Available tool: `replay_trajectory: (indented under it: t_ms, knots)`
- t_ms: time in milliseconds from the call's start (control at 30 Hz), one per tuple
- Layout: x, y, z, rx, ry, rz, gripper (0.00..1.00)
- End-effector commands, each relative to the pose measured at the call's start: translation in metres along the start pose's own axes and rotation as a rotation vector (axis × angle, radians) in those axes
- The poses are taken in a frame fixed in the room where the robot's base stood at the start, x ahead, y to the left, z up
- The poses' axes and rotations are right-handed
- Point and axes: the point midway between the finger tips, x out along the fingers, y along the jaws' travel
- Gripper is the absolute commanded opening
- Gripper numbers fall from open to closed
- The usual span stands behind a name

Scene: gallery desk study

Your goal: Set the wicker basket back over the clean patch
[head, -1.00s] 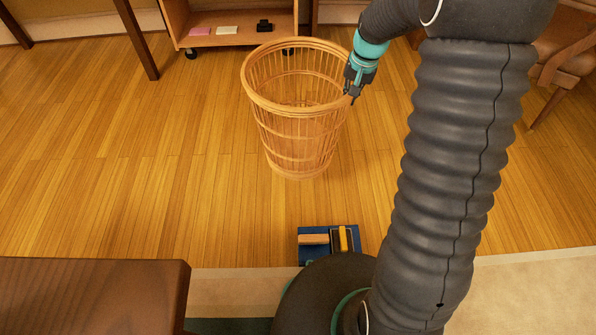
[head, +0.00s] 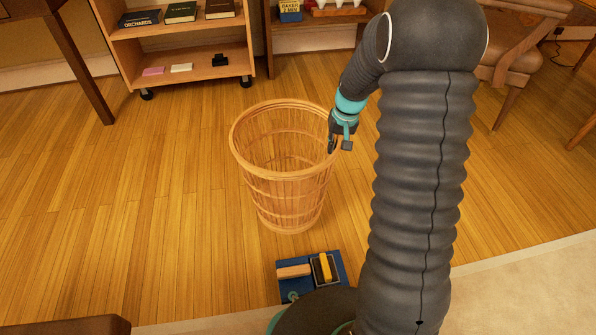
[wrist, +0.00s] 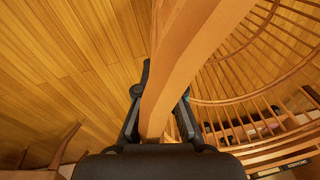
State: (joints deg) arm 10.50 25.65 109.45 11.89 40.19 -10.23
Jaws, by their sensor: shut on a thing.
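The wicker basket (head: 278,205) is an open, slatted, tan basket standing upright in the middle of the head view. My gripper (head: 339,145) is at the right side of its rim. In the wrist view my gripper (wrist: 164,98) has one finger on each side of the basket's rim (wrist: 192,45) and is shut on it. The slats and hollow inside show at the right of that view. I cannot tell whether the base touches the floor or hangs just above it. I cannot make out a clean patch on the floor.
A wheeled wooden shelf (head: 190,85) with books stands at the back left. A desk corner (head: 65,325) is at bottom left, a chair (head: 515,60) at back right. A blue tray (head: 338,264) with small items is close before my base. Wood floor left of the basket is clear.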

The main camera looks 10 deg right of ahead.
Motion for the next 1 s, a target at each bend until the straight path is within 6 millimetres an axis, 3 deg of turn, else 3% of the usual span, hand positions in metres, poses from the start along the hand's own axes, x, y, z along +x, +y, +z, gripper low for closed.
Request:
replay_trajectory:
  t_ms: [300,500,733,1000]
  knots:
    - [0.043,-0.046,-0.021,-0.002,0.0,-0.001,0.0]
    - [0.058,-0.064,-0.03,-0.001,0.002,0.0,0.0]
    - [0.067,-0.067,-0.031,0.001,0.002,0.0,0.0]
    - [0.099,-0.062,-0.028,0.002,0.0,0.0,0.0]
